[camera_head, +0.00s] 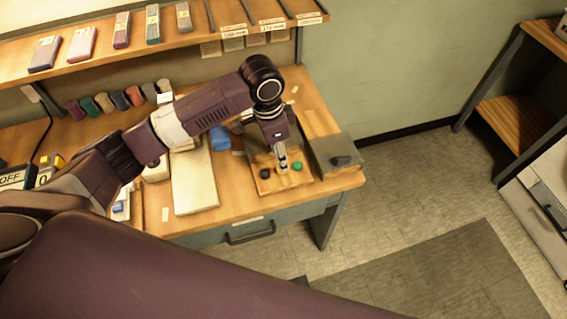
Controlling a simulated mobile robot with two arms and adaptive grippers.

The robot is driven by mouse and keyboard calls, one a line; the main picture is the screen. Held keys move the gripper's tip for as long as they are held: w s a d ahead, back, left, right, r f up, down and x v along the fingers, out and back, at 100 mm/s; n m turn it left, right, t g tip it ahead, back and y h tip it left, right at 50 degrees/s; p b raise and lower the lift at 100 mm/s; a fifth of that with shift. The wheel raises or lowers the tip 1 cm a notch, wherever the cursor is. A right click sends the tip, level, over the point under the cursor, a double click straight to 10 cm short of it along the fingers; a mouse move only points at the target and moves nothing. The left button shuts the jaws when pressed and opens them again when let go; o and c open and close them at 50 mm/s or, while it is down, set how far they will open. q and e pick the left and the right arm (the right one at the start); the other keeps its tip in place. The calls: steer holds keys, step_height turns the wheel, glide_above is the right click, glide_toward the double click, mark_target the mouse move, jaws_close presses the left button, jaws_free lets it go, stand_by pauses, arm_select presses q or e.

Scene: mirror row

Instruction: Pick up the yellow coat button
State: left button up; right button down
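My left gripper (282,166) points down over a small wooden tray (291,183) at the right end of the workbench. A small dark button-like piece (265,173) lies left of the fingertips, and a green one (298,166) lies close to their right. I cannot make out a yellow coat button on the tray; the gripper covers part of it. The fingers look close together, but they are too small to tell whether they are shut or hold anything. My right gripper is out of view.
A grey box (334,153) with a dark piece on top stands right of the tray. A pale board (194,182) and a blue item (220,138) lie to the left. Colored spools (104,102) line the back below a shelf (190,42).

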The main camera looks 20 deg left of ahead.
arm_select(q)
steer(key=shift+s+f+p, duration=0.2)
steer(key=shift+f, duration=0.3)
steer(key=shift+s+f+p, duration=0.15)
steer(key=shift+f+p, duration=0.05)
steer(key=shift+f, duration=0.25)
steer(key=shift+w+f, duration=0.2)
steer(key=shift+f, duration=0.6)
steer(key=shift+w+d+f, duration=0.1)
steer(key=shift+w+f, duration=0.1)
steer(key=shift+f, duration=0.3)
steer(key=shift+w+f, duration=0.15)
steer(key=shift+f, duration=0.45)
steer(key=c, duration=0.7)
steer(key=shift+c, duration=0.6)
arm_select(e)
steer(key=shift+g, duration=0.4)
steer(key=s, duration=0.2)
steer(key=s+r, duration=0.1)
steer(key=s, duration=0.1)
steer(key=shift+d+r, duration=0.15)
